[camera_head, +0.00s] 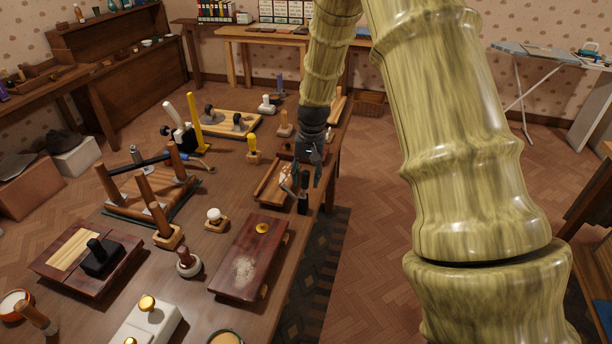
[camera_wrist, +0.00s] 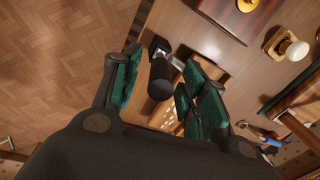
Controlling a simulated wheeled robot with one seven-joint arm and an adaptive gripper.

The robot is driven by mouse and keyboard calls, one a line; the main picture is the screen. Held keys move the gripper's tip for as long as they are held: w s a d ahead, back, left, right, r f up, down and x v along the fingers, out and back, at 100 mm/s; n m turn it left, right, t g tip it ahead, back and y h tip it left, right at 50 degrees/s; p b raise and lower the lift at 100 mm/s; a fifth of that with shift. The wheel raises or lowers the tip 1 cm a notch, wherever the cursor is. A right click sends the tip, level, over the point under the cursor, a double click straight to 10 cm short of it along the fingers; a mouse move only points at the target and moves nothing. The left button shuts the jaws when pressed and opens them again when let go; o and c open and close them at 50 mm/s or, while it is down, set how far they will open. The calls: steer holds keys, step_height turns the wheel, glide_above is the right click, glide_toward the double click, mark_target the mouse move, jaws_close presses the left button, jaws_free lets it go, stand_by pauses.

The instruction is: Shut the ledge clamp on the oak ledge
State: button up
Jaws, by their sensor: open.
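The ledge clamp shows in the head view as a small metal piece with a black handle (camera_head: 303,204) at the table's right edge. In the wrist view its black cylindrical handle (camera_wrist: 160,78) stands between my fingers, with bright metal at its far end. A wooden tray-like piece (camera_head: 266,194), perhaps the oak ledge, lies beside the clamp; I cannot tell how the clamp sits on it. My gripper (camera_head: 307,174) points down over the clamp. In the wrist view its green-padded fingers (camera_wrist: 162,66) are open around the handle, with gaps on both sides.
A dark red board with a yellow knob (camera_head: 250,258) lies in front of the clamp. A white-knobbed piece (camera_head: 214,216) and an upturned wooden frame (camera_head: 148,199) stand to the left. The table is crowded; the floor (camera_head: 365,255) to its right is clear.

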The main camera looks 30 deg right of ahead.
steer(key=shift+w+f, duration=0.2)
steer(key=shift+f, duration=0.3)
steer(key=shift+s, duration=0.15)
steer(key=shift+r, duration=0.1)
jaws_close()
